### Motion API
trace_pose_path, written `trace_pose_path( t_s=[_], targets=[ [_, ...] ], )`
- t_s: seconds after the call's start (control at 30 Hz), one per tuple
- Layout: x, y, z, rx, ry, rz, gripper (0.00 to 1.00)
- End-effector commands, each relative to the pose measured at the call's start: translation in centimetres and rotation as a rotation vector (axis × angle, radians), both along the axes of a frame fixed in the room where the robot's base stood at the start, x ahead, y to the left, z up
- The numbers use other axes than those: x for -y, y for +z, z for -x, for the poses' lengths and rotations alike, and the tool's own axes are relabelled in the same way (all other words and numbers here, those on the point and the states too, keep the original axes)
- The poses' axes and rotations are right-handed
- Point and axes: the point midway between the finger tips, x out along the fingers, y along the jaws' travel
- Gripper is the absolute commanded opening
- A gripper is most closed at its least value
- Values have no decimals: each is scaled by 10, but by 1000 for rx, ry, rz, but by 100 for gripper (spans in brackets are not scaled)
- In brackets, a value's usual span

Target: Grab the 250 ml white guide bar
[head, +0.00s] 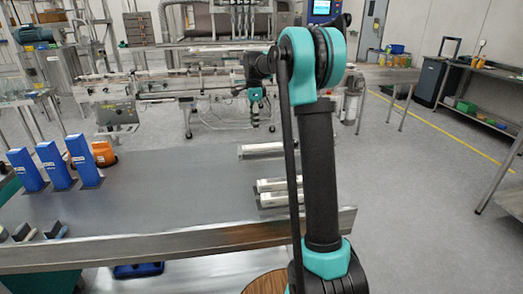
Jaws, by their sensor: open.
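Several whitish guide bars lie on the grey metal table (165,190). One bar (262,149) lies alone near the far right edge. Two more bars, the upper one (272,184) and the lower one (273,199), lie close together nearer the front right. My arm hides the right ends of the bars. Their markings are too small to read, so I cannot tell which is the 250 ml one. My gripper (255,122) is open and points down. In the picture it appears just above the far bar, clear of the table and apart from the bars.
Three blue upright blocks (55,165) stand at the table's left, with an orange object (93,154) behind them. Small dark blocks (40,232) lie at the front left. The table's middle is clear. A conveyor machine (170,85) stands behind, and a workbench (485,90) at the right.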

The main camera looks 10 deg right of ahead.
Motion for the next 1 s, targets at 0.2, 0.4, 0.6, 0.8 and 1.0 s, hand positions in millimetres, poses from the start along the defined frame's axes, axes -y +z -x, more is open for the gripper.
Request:
trace_pose_path(
  t_s=[0.2,0.4,0.6,0.8,1.0],
  targets=[
    [0,-38,0,0,0,0,53],
    [1,-51,0,0,0,0,53],
    [5,-74,1,0,-1,0,53],
    [6,-98,1,0,0,0,53],
    [6,-102,2,0,0,0,53]
  ],
)
